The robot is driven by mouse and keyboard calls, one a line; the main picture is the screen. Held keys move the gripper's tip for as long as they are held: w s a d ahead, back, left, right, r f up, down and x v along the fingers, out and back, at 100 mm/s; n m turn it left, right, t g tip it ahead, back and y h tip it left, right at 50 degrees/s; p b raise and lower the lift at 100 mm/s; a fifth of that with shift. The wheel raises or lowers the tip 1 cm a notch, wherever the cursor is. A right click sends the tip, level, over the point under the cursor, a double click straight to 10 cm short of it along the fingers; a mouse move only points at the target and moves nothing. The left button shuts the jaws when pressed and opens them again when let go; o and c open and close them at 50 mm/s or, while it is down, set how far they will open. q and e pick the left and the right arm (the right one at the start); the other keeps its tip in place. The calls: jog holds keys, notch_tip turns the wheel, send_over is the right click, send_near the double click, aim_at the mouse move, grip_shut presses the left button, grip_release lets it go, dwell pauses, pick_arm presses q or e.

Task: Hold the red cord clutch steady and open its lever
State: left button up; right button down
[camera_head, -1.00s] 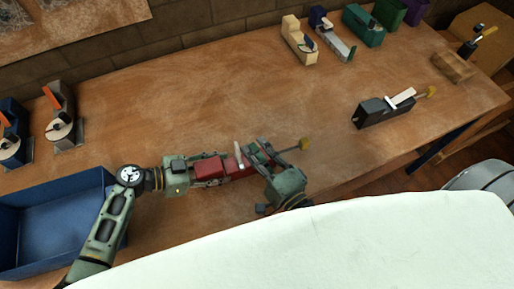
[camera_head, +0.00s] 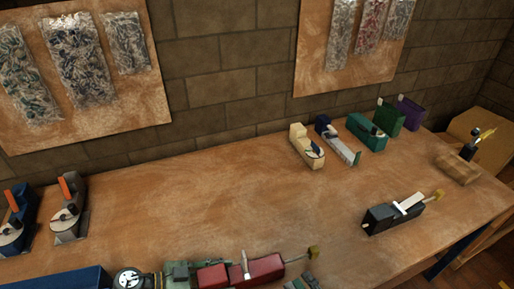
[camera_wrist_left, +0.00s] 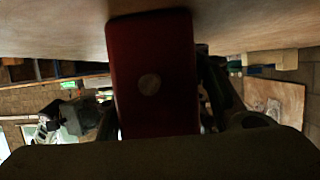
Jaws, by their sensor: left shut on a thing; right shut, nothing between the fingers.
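The red cord clutch (camera_head: 265,267) lies at the bottom edge of the head view, its lower side cut off. Its pale lever (camera_head: 245,264) stands up from the body. A cord end with a yellowish knob (camera_head: 313,252) sticks out at its right. My left gripper (camera_head: 203,275) is shut on the clutch's left end. In the left wrist view the red clutch (camera_wrist_left: 152,80) fills the space between the dark fingers. My right gripper (camera_head: 303,282) is only partly in view, shut and empty, just right of and in front of the clutch, apart from the lever.
A black clutch (camera_head: 385,217) with a white lever lies to the right. Several colored devices stand at the back right, near a wooden block (camera_head: 457,168). Two devices with orange levers (camera_head: 68,205) stand at left. The middle table is clear.

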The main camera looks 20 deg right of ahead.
pick_arm(q)
jog(key=o, duration=1.6)
